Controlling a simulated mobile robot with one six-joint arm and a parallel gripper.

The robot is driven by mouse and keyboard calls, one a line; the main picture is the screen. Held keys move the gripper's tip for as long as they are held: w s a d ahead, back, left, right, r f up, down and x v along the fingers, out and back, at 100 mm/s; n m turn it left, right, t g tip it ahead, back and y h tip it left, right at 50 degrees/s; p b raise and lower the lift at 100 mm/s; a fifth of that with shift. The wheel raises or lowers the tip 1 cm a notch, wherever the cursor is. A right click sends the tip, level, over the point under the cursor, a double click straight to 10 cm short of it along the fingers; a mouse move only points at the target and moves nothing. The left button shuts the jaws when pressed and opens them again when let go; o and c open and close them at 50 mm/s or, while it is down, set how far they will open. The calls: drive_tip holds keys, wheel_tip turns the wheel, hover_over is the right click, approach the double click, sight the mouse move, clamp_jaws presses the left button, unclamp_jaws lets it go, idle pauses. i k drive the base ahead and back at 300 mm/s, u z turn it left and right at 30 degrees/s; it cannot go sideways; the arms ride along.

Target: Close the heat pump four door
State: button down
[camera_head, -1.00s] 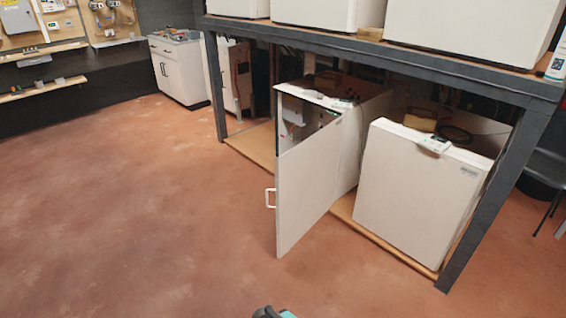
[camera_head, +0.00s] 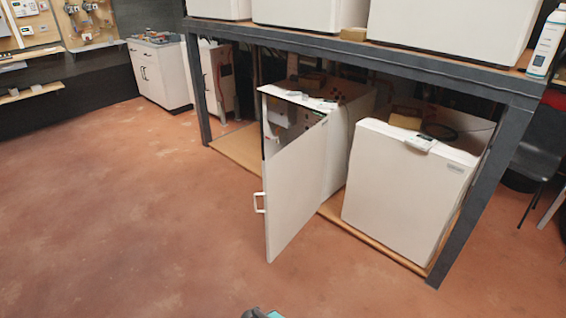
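A white heat pump (camera_head: 350,112) stands on the lower wooden base of the dark metal rack. Its white door (camera_head: 294,188) is swung wide open and sticks out toward the room. A white handle (camera_head: 259,202) is on the door's free left edge. Inside the open front, dark fittings show; part of the interior is hidden by the door. The label naming this unit cannot be read. A small dark and teal part at the bottom edge may belong to my arm; my gripper's fingers are not seen.
A closed white unit (camera_head: 404,193) stands right of the door. The rack's front post (camera_head: 482,195) is at the right, its left post (camera_head: 196,85) further back. A white cabinet (camera_head: 160,76) is at the back left. The reddish floor (camera_head: 120,210) in front is clear.

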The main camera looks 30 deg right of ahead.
sight(292, 178)
drive_tip(key=i, duration=0.9)
drive_tip(key=u, duration=0.05)
